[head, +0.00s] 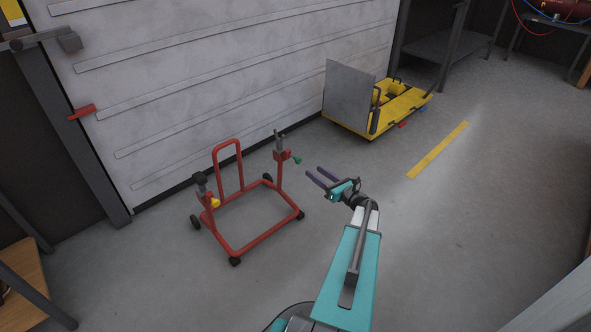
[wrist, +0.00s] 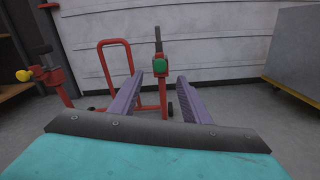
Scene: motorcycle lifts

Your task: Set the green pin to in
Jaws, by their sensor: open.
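The green pin (head: 297,160) sticks out of the right upright of a red wheeled stand (head: 262,240). In the wrist view the green pin's round knob (wrist: 160,67) faces me, above and between my fingertips. My gripper (head: 313,174) is open and empty, a short way to the right of the pin and apart from it. Its two purple fingers (wrist: 160,98) point toward the stand. A yellow knob (head: 215,203) sits on the stand's left upright. How deep the green pin sits cannot be told.
A yellow lift (head: 360,128) with a grey plate stands behind at the right. A white ribbed shutter (head: 200,80) closes the back. A wooden bench (head: 22,285) is at the left edge. The grey floor right of the stand is clear around a yellow stripe (head: 438,150).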

